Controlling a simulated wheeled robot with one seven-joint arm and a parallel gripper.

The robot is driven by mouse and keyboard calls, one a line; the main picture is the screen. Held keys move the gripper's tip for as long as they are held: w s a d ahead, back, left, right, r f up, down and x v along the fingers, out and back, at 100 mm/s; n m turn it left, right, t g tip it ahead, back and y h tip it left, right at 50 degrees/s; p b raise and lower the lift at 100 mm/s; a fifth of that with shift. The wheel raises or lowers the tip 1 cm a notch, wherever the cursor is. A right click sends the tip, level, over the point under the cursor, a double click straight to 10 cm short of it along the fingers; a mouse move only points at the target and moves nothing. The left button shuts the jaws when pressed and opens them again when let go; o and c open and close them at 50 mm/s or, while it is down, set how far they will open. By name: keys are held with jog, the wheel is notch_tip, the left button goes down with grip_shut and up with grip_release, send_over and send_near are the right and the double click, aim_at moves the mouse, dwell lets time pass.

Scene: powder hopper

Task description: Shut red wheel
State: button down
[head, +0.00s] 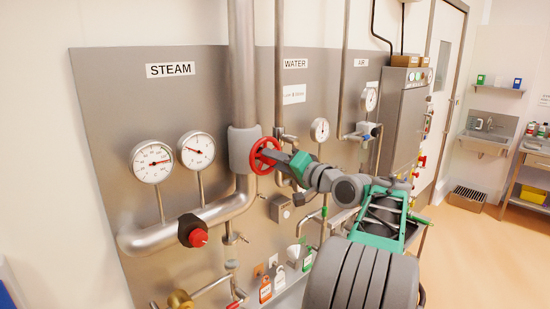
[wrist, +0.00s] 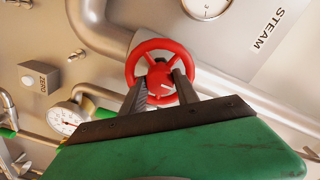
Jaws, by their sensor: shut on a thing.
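The red wheel (head: 265,156) is a small spoked handwheel on the vertical steel steam pipe in the head view. In the wrist view the red wheel (wrist: 161,72) faces my camera. My gripper (head: 272,157) reaches it from the right, and its dark fingers (wrist: 162,88) reach into the wheel. The jaws are shut on the wheel, around its hub or a spoke; I cannot tell which. The fingers hide part of the wheel in both views.
Two gauges (head: 152,161) (head: 196,149) stand left of the pipe under the STEAM sign (head: 170,70). A red knob (head: 198,238) juts from the lower pipe. Hanging tags (head: 265,289) and smaller pipework lie below the wheel. The orange floor (head: 480,255) is open at right.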

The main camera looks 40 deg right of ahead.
dwell(0.4)
jog(key=c, duration=1.2)
grip_release()
jog(key=s+b, duration=0.2)
jog(key=s, duration=0.6)
jog(key=shift+b, duration=0.3)
jog(key=shift+d, duration=0.1)
